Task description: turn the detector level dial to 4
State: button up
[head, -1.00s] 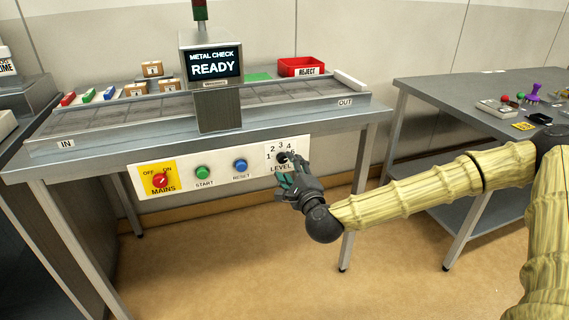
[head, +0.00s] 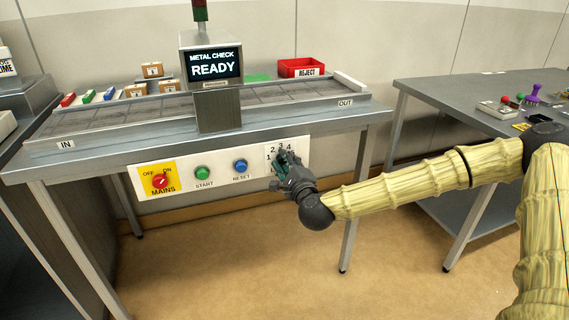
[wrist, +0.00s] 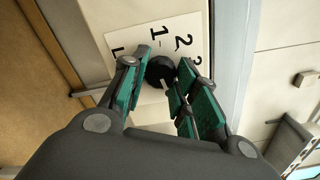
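The level dial is a black round knob (wrist: 160,70) on a white number plate on the front of the metal-check machine. My gripper (head: 280,164) is at this dial and hides most of it in the head view. In the wrist view my gripper's green-padded fingers (wrist: 163,75) stand on either side of the knob, very close to it; I cannot tell whether both touch. A short pale mark shows on the knob. The numbers 1 and 2 (wrist: 184,43) are clear beside it, with 3 partly hidden. Where the dial points is unclear. The screen (head: 213,65) reads METAL CHECK READY.
Left of the dial are the blue reset button (head: 240,166), the green start button (head: 202,172) and the red mains switch (head: 160,181). The conveyor table edge (head: 200,149) runs just above. A second table (head: 440,95) stands at the right.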

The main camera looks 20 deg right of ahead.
jog(key=shift+n, duration=0.3)
jog(key=n+p, duration=0.2)
jog(key=n, duration=0.1)
jog(key=shift+r, duration=0.1)
jog(key=shift+n+p, duration=0.7)
jog(key=shift+n, duration=1.5)
jog(key=o, duration=1)
jog(key=s, duration=1.2)
jog(key=shift+d, duration=0.25)
